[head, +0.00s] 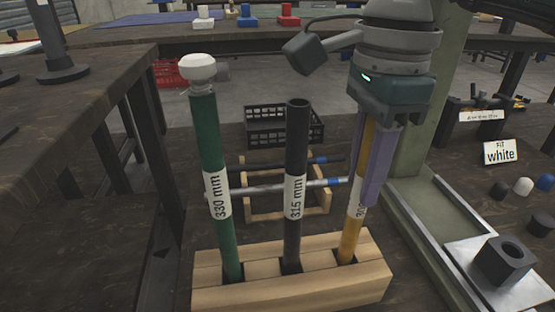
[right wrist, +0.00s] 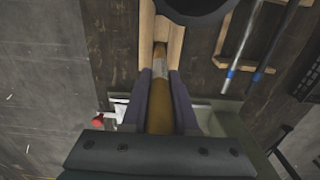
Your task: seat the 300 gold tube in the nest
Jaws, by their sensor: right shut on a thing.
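The gold tube (head: 350,235) stands upright in the right slot of a wooden rack (head: 290,290). Its label is partly hidden by my gripper, with only a "30" showing. My right gripper (head: 371,185) is above it, pointing down, with its purple fingers shut on the tube's upper part. In the right wrist view the gold tube (right wrist: 160,118) runs between the two fingers (right wrist: 162,95) down to the rack. The nest (head: 505,259), a dark block with a round hole, sits on a metal plate at the lower right. My left gripper is not in view.
A green 330 mm tube (head: 207,150) with a white cap and a black 315 mm tube (head: 296,150) stand in the same rack. A green press column (head: 425,120) is close right of my gripper. Loose caps (head: 523,186) lie by a "white" sign (head: 502,152). A black crate (head: 283,128) stands behind.

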